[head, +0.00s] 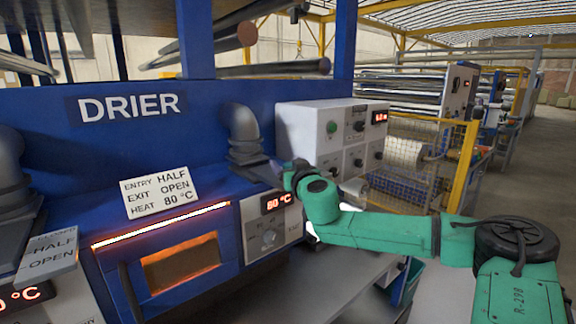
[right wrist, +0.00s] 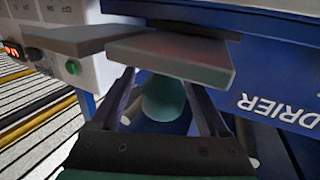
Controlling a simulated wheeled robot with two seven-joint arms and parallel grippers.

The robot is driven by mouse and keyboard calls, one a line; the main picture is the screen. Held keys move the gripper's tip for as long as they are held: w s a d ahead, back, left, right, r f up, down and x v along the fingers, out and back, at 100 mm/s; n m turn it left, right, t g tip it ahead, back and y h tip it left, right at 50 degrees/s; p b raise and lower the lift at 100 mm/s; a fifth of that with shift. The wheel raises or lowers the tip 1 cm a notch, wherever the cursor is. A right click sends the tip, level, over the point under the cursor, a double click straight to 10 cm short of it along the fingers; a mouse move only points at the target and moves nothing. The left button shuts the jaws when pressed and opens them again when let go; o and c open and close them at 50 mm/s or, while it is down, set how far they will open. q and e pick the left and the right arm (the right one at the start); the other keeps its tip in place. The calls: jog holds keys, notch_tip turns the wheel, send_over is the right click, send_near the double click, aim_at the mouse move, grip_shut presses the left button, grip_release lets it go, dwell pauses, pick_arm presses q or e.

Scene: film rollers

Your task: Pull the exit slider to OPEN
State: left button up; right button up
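The blue drier (head: 120,100) fills the left of the head view. Its right duct (head: 240,125) has a grey plate at its foot, which seems to be the exit slider (head: 250,170); my right gripper (head: 276,176) is beside it and partly hides it. I cannot read its position. In the right wrist view, which shows the drier upside down, a grey plate (right wrist: 180,58) lies just beyond the tips of my right gripper (right wrist: 163,80). The fingers are apart; whether they touch the plate is unclear. My left gripper is not in view.
A card (head: 160,191) on the drier reads ENTRY HALF, EXIT OPEN, HEAT 80 °C. A plate marked HALF and OPEN (head: 50,254) sits by the left duct. A control box (head: 305,130) stands close behind my right gripper. A yellow mesh guard (head: 460,165) stands further right.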

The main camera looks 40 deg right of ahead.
jog(key=shift+r, duration=0.1)
jog(key=shift+s+a+b, duration=0.15)
jog(key=shift+a+b, duration=0.05)
jog(key=shift+b, duration=0.15)
jog(key=b, duration=0.1)
jog(key=s+b, duration=0.2)
jog(key=shift+s+a+f, duration=0.1)
jog(key=shift+a+f, duration=0.25)
jog(key=shift+a, duration=0.05)
pick_arm(q)
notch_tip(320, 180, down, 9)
jog(key=b, duration=0.5)
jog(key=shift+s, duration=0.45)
pick_arm(e)
jog(key=v, duration=1.1)
jog(key=shift+s+r, duration=0.3)
jog(key=shift+s, duration=0.1)
jog(key=shift+s, duration=0.1)
